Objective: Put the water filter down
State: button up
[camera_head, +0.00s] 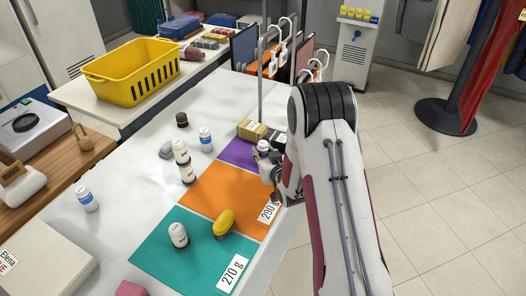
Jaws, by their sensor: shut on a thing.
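My gripper (268,172) is at the right edge of the white table, over the near right part of the purple mat (236,154), partly hidden by my arm. It is shut on a small white and blue cylinder (263,147), which I take to be the water filter. The cylinder is roughly upright. Whether its base touches the mat is hard to tell at this size. The orange mat (205,190) and the teal mat (160,252) lie nearer, with cards reading 290 g (269,212) and 270 g (232,274).
Yellowish boxes (251,130) stand right behind the cylinder. Several small bottles stand left of the mats. A yellow basket (133,73) is on the back table. The table's left middle is mostly clear.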

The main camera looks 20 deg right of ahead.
jog(key=shift+f, duration=0.1)
jog(key=o, duration=1.1)
jog(key=shift+o, duration=0.2)
jog(key=shift+s+r, duration=0.3)
jog(key=shift+s, duration=0.05)
jog(key=shift+v, duration=5.6)
